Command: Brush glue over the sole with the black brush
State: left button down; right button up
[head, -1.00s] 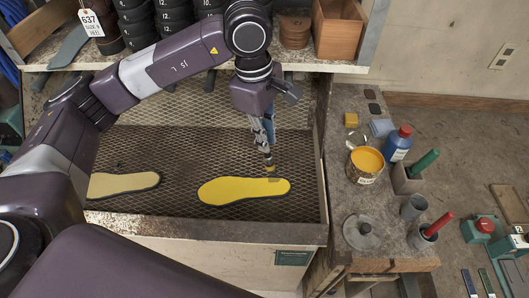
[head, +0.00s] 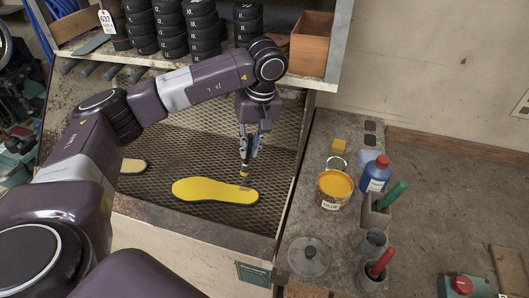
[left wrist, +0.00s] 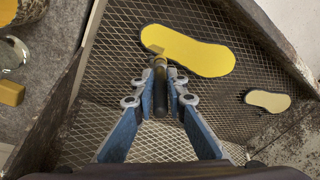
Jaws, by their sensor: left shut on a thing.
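A sole (head: 205,190) lies flat on the mesh bench, its top yellow; it also shows in the left wrist view (left wrist: 195,53). My left gripper (head: 247,152) is shut on the black brush (head: 244,170), which points down at the sole's right end. In the left wrist view the brush's dark handle (left wrist: 160,100) sits between the fingers, and its tan bristle end overlaps the sole's edge. I cannot tell whether the bristles touch the sole. The glue tin (head: 333,190) stands open on the right-hand counter, with orange-yellow glue inside. My right gripper is out of view.
A beige sole (head: 133,165) lies on the mesh to the left, partly hidden by my arm in the head view. The counter holds a blue bottle (head: 376,177), a green-handled tool (head: 394,194), a red-handled tool (head: 382,262) and a round lid (head: 309,256). A raised edge borders the mesh.

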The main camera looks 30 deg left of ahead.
aim_at(247, 164)
pick_arm(q)
jog(key=shift+s+a+f+b, duration=0.1)
jog(key=shift+a+f+b, duration=0.2)
jog(key=shift+f, duration=0.25)
jog(key=shift+a+f+b, duration=0.15)
jog(key=shift+f+b, duration=0.1)
jog(key=shift+f, duration=0.3)
jog(key=f, duration=0.1)
jog(key=f+b, duration=0.1)
jog(key=shift+d+f+b, duration=0.2)
jog(key=shift+f+b, duration=0.1)
jog(key=shift+f, duration=0.35)
jog(key=shift+a+f+b, duration=0.1)
jog(key=shift+f+b, duration=0.05)
jog(key=shift+b, duration=0.25)
jog(key=shift+a, duration=0.15)
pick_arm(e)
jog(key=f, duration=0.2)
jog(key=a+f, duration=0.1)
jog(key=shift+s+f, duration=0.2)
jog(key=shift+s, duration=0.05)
